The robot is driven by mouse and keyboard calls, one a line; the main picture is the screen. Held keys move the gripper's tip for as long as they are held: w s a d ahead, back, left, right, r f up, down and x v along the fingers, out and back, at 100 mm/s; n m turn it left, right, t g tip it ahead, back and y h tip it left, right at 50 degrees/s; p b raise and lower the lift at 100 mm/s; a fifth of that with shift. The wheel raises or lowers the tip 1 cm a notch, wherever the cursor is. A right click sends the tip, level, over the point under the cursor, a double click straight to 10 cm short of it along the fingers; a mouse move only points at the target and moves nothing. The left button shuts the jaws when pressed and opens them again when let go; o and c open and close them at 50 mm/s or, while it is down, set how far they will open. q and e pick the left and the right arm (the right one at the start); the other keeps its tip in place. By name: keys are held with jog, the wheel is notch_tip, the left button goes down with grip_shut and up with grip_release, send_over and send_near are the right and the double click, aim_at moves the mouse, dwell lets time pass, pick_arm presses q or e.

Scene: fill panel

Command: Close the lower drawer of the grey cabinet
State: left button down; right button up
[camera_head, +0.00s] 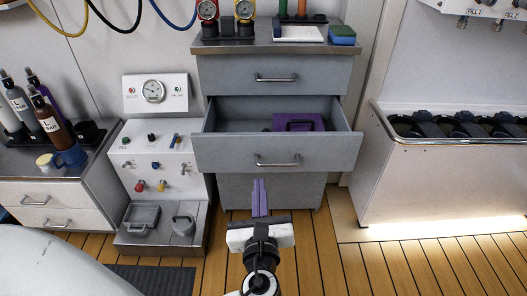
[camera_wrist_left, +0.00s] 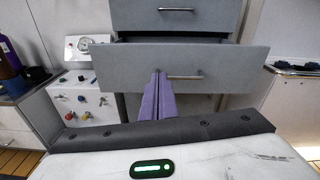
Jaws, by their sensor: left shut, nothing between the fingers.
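The grey cabinet (camera_head: 215,190) stands ahead of me with two drawers. Its upper drawer (camera_head: 238,76) is shut. The lower drawer (camera_head: 225,152) is pulled out, with a purple case (camera_head: 312,122) inside and a bar handle (camera_head: 277,161) on its front. My left gripper (camera_head: 260,188) is shut and empty, its purple fingers pointing at the cabinet in front of and below the drawer front. In the left wrist view the fingers (camera_wrist_left: 157,92) overlap the lower drawer front (camera_wrist_left: 228,64), left of its handle (camera_wrist_left: 188,77); contact cannot be told. My right gripper is not in view.
A white control panel (camera_head: 145,160) with knobs and a grey step stands left of the cabinet. A white bench (camera_head: 430,170) with dark items stands at right. Gauges and a blue sponge (camera_head: 342,35) sit on the cabinet top. Wooden floor (camera_head: 310,260) lies clear in front.

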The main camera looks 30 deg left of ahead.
pick_arm(q)
jog(key=r+m, duration=0.1)
jog(key=m+b, duration=0.1)
jog(key=b, duration=0.1)
send_near(263, 138)
jog(key=shift+t+y, duration=0.3)
jog(key=shift+t, duration=0.1)
jog(key=x, duration=0.3)
jog(key=f+x, duration=0.1)
jog(key=x, duration=0.1)
jog(key=shift+w+a, duration=0.1)
jog(key=shift+w, duration=0.2)
jog(key=shift+w+a+r, duration=0.1)
jog(key=shift+w+a, duration=0.15)
jog(key=shift+w, duration=0.1)
